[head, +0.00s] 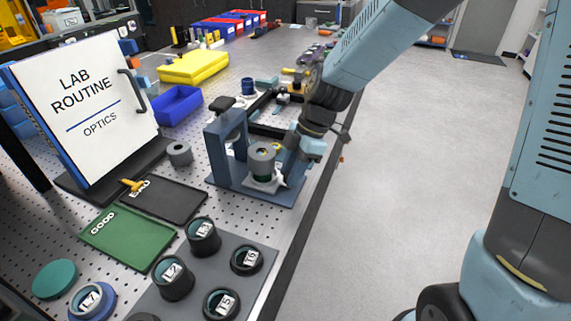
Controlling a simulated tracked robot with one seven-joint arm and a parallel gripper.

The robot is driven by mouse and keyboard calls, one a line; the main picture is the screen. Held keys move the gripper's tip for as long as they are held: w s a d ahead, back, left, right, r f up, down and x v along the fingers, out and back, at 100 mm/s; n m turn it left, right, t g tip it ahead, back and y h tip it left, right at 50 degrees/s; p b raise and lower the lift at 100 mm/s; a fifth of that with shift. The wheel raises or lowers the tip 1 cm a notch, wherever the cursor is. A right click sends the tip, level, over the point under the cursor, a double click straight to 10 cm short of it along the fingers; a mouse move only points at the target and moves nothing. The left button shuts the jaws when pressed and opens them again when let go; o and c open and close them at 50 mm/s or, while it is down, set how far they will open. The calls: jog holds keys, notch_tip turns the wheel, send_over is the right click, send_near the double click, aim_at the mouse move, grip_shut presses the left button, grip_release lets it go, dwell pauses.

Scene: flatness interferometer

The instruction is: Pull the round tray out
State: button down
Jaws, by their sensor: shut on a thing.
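The interferometer is a blue-grey frame (216,155) on the perforated bench, with an upright at the left and a flat base. A pale tray (262,186) sits low in it, under a grey cylinder (262,158) with a dark green band beneath. My gripper (287,176) reaches down from the upper right to the tray's right side. It is shut on the tray's edge or handle; the fingertips and exact contact are small and partly hidden. The tray's rear is hidden by the cylinder and frame.
A black mat (180,203) and a green GOOD mat (128,238) lie to the left. Several numbered lens holders stand on a grey plate (258,226) in front. A LAB ROUTINE board (90,105) stands at left. Open floor (430,170) lies right of the bench edge.

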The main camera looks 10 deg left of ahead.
jog(key=shift+w+d, duration=0.1)
jog(key=shift+w, duration=0.15)
jog(key=shift+r, duration=0.1)
jog(key=c, duration=1.1)
grip_release()
jog(key=shift+w, duration=0.1)
jog(key=shift+o, duration=1.4)
jog(key=shift+s, duration=0.2)
jog(key=v, duration=1.3)
jog(key=shift+r, duration=0.25)
jog(key=shift+d, duration=0.1)
